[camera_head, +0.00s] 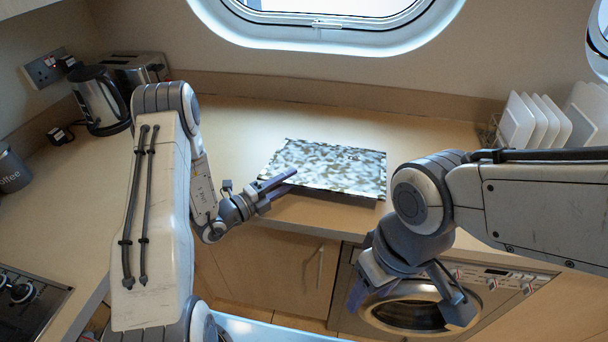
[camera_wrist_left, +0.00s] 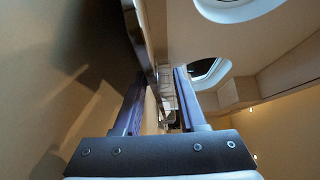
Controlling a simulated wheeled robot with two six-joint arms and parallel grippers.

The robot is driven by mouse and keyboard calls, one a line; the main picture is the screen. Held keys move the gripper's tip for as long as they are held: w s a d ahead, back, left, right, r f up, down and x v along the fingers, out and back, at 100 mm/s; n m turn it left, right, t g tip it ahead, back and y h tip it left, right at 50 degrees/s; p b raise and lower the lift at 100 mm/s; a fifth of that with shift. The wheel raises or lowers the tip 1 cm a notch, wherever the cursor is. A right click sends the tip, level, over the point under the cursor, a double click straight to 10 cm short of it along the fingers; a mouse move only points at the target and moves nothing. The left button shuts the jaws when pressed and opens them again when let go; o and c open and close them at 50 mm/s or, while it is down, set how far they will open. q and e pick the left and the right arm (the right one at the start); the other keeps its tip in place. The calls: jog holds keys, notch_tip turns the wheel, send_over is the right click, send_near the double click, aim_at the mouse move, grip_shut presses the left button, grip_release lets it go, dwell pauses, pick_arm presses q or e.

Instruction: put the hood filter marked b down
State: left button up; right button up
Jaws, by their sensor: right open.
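The hood filter (camera_head: 330,165) is a flat panel with a mottled grey-white surface. It lies on the worktop at its front edge, and its small mark is too tiny to read. My left gripper (camera_head: 284,184) is at the filter's front left corner. In the left wrist view its two fingers (camera_wrist_left: 160,95) stand apart, with a thin dark edge running between them; I cannot tell whether it is the filter. My right gripper (camera_head: 408,294) is open and empty, pointing down in front of the washing machine.
The worktop (camera_head: 235,130) is clear left of and behind the filter. A kettle (camera_head: 100,100) and toaster (camera_head: 138,70) stand at the back left, a plate rack (camera_head: 535,120) at the back right. A hob (camera_head: 25,300) is at the left, and a washing machine (camera_head: 415,315) below the worktop.

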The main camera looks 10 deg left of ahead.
pick_arm(q)
jog(key=shift+b+v, duration=0.3)
jog(key=shift+v, duration=1.6)
jog(key=o, duration=1)
jog(key=shift+c, duration=0.2)
jog(key=shift+s, duration=0.1)
jog(key=b+v, duration=0.2)
jog(key=v, duration=0.8)
jog(key=shift+s+a, duration=0.1)
jog(key=shift+a, duration=0.05)
